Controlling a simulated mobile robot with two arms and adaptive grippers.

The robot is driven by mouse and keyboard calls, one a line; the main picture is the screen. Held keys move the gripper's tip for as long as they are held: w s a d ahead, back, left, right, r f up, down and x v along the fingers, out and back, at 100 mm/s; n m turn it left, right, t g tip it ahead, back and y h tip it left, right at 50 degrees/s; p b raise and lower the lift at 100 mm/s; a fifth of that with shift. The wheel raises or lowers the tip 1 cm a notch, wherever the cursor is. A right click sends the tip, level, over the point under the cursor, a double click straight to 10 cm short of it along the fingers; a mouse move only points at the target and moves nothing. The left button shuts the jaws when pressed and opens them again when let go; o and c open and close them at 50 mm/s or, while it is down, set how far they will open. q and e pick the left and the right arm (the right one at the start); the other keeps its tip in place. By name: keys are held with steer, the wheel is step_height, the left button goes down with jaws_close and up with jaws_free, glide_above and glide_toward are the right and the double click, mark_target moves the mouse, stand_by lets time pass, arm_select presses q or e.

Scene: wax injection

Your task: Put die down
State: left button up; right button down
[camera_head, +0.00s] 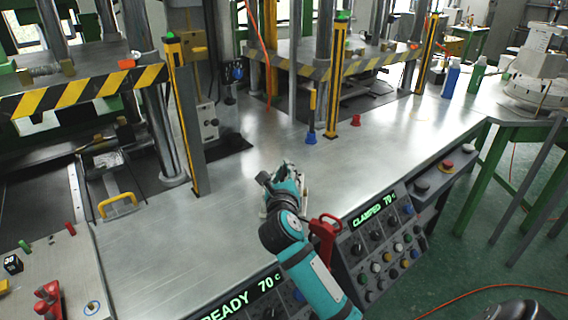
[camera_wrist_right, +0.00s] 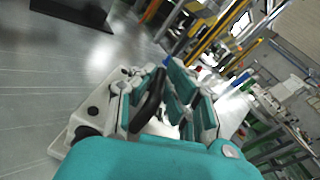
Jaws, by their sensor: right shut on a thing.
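My right gripper (camera_head: 282,172) reaches over the steel worktop (camera_head: 235,175) just behind the control console. It is shut on the die, a pale flat block with dark round holes (camera_wrist_right: 88,118) and a black handle (camera_wrist_right: 148,100) in the right wrist view. In the head view the arm and gripper hide most of the die; only a pale edge (camera_head: 304,194) shows beside the fingers. The die is low over the worktop; I cannot tell if it touches. My left gripper is not in view.
The console (camera_head: 375,240) with lit displays and a red handle (camera_head: 324,228) lines the front edge. Presses with striped guards (camera_head: 85,92) stand behind. A blue-based tool (camera_head: 311,136) and a red piece (camera_head: 356,121) stand farther back. The worktop left of the gripper is clear.

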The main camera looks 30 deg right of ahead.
steer(key=shift+f, duration=0.2)
steer(key=c, duration=1.8)
jaws_free()
steer(key=shift+f, duration=0.2)
steer(key=o, duration=0.4)
steer(key=shift+r, duration=0.1)
steer(key=shift+r, duration=0.1)
steer(key=v, duration=1.2)
steer(key=shift+s+b, duration=0.1)
steer(key=shift+b, duration=0.3)
steer(key=shift+f, duration=0.25)
